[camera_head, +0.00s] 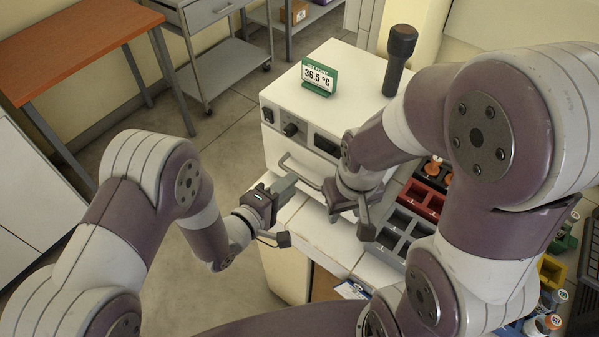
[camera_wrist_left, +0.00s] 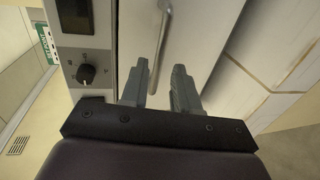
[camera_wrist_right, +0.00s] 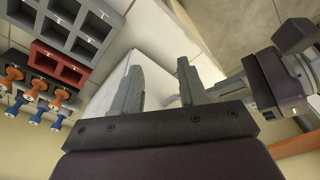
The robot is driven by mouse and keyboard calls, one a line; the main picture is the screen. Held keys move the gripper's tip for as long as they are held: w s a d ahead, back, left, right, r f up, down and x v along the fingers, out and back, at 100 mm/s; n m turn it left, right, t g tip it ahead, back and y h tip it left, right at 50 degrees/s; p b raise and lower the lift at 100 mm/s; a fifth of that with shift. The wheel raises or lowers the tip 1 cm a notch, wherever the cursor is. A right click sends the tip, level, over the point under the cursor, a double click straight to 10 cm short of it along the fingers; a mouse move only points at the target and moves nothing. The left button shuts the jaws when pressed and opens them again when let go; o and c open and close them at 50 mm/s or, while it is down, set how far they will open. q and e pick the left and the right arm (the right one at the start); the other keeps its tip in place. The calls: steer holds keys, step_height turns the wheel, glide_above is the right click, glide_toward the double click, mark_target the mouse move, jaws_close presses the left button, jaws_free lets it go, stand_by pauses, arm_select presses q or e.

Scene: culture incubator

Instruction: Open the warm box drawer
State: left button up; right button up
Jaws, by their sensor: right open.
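The warm box (camera_head: 285,93) is a white cabinet with a dark knob and display on its front. Its drawer front (camera_wrist_left: 138,30) lies below that panel and looks shut, with a pale bar handle (camera_head: 304,179). The handle also shows in the left wrist view (camera_wrist_left: 163,40). My left gripper (camera_head: 285,186) is just in front of the handle. Its fingers (camera_wrist_left: 162,85) are apart, with the handle ahead of the gap and nothing visibly held. My right gripper (camera_head: 348,208) is open and empty, right of the handle near the rack; its fingers (camera_wrist_right: 162,85) also show empty.
A green 36.5 °C sign (camera_head: 319,77) and a dark-topped cylinder (camera_head: 398,60) stand on the warm box. Floor is free left of the box, before a grey cart (camera_head: 230,72).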

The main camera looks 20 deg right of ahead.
mark_target(301, 176)
arm_select(q)
steer(key=shift+x, duration=2.55)
steer(key=shift+s+d, duration=0.1)
steer(key=shift+s, duration=0.1)
steer(key=shift+c, duration=0.3)
steer(key=shift+r, duration=0.1)
jaws_close()
